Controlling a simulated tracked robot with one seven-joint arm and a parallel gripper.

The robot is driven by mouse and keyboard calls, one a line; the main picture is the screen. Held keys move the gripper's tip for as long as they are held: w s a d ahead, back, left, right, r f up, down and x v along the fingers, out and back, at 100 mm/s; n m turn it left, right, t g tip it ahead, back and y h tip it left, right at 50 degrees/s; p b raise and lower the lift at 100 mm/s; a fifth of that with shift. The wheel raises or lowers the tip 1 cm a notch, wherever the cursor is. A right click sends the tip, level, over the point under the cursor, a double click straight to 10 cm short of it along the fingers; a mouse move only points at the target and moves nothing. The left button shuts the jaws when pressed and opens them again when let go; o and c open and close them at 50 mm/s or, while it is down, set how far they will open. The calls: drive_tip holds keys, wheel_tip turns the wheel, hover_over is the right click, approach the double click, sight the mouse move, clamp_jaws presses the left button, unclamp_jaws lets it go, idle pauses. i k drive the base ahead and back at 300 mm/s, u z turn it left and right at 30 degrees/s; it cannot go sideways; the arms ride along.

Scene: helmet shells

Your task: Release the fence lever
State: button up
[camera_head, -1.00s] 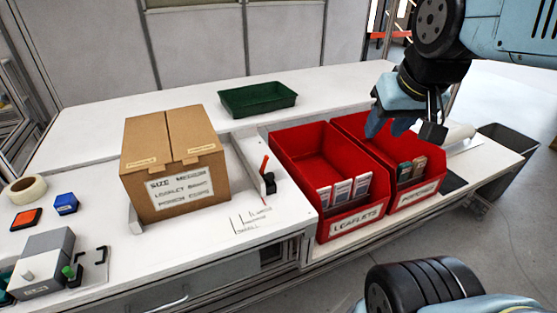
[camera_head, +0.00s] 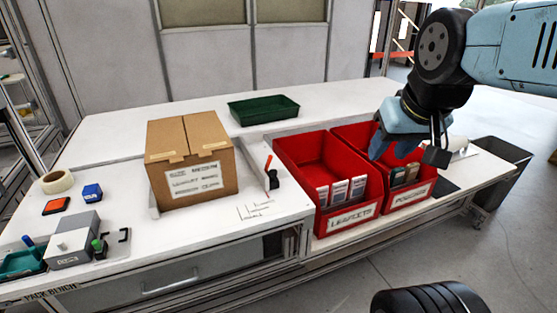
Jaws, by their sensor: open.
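The fence lever (camera_head: 269,168) has a red-orange handle standing up, slightly tilted, above a black base. It is on the white fence (camera_head: 247,172) just right of the closed cardboard box (camera_head: 190,180). The box stands between this fence and a small plate at its left. My gripper (camera_head: 408,151) is open and hangs over the right red bin, well to the right of the lever. Nothing shows between its fingers, though its fingertips partly hide the bin behind them.
Two red bins, leaflets (camera_head: 350,222) and the right one (camera_head: 412,197), stand right of the lever. A green tray (camera_head: 263,110) lies behind. Bench space before the lever is clear.

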sight(270, 158)
drive_tip(key=u, duration=0.15)
drive_tip(key=i, duration=0.9)
drive_tip(key=z, duration=0.1)
